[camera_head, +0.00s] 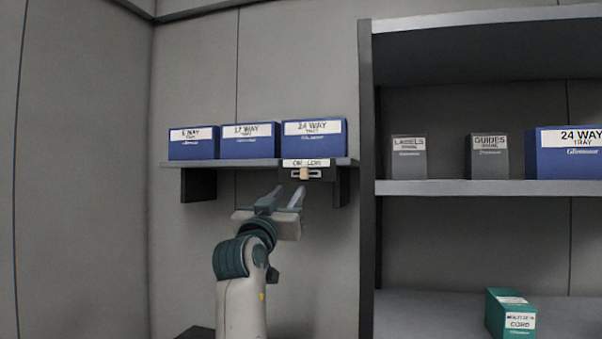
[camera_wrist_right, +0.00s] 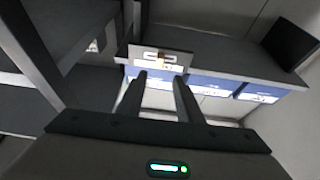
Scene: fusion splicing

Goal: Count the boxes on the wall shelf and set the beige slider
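The wall shelf (camera_head: 225,162) holds three blue boxes in a row: a left box (camera_head: 193,146), a middle box (camera_head: 250,142) and a right box (camera_head: 314,138). Their labels appear to read 6 WAY, 12 WAY and 24 WAY. The beige slider (camera_head: 305,173) sits in a slotted plate under a white label on the shelf's front edge, at its right end. My right gripper (camera_head: 281,198) is just below and in front of the slider, fingers apart and empty. In the right wrist view, the fingertips (camera_wrist_right: 160,80) point at the slider plate (camera_wrist_right: 160,57). My left gripper is not in view.
A dark shelving unit (camera_head: 367,200) stands to the right. It holds two grey boxes, LABELS (camera_head: 408,158) and GUIDES (camera_head: 489,157), and a blue 24 WAY box (camera_head: 565,153). A green box (camera_head: 510,314) sits on its lower shelf. The wall left of my arm is clear.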

